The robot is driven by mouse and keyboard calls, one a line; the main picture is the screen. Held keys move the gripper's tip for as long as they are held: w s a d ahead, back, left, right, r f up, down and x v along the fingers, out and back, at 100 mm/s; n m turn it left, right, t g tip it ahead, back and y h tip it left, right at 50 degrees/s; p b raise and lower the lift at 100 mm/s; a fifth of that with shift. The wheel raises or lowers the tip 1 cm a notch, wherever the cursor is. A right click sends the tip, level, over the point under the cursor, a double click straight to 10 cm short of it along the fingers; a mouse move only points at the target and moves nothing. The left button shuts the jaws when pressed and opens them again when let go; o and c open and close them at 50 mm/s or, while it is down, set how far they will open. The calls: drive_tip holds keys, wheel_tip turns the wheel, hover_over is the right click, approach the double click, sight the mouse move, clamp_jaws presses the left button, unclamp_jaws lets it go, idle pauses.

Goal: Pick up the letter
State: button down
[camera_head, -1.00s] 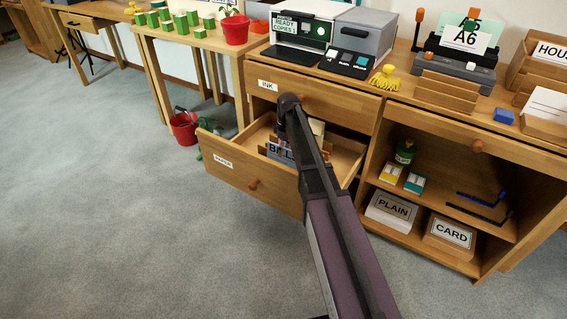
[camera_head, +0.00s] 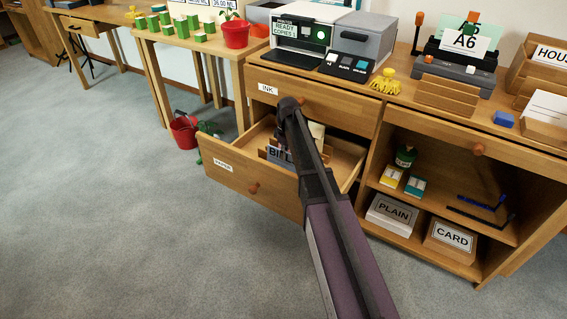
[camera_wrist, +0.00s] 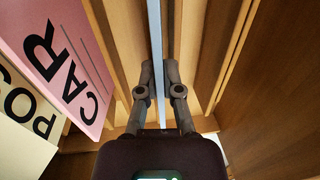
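The blue letter (camera_head: 280,156), its front lettering partly hidden by my arm, stands upright in the open drawer marked paper (camera_head: 228,178). In the wrist view it shows edge-on as a thin pale-blue strip (camera_wrist: 157,50). My gripper (camera_wrist: 160,68) points down into the drawer with one finger on each side of this strip. The fingers are drawn close together and look shut on it, though a thin dark line shows by the right finger. A pink card (camera_wrist: 62,60) and a cream card (camera_wrist: 22,118) lie to the left in the wrist view.
Wooden dividers (camera_wrist: 205,50) stand close beside my fingers. The drawer marked ink (camera_head: 335,106) is closed just above. Open shelves with boxes (camera_head: 392,213) are to the right. A red bucket (camera_head: 185,132) stands on the floor at left; the floor in front is clear.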

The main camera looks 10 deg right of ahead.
drive_tip(key=shift+r, duration=0.1)
idle(0.3)
wheel_tip(320, 180, up, 10)
drive_tip(key=p, duration=1)
idle(0.7)
wheel_tip(320, 180, up, 35)
drive_tip(key=p, duration=3.5)
drive_tip(key=shift+r+p, duration=0.2)
drive_tip(key=shift+p, duration=0.1)
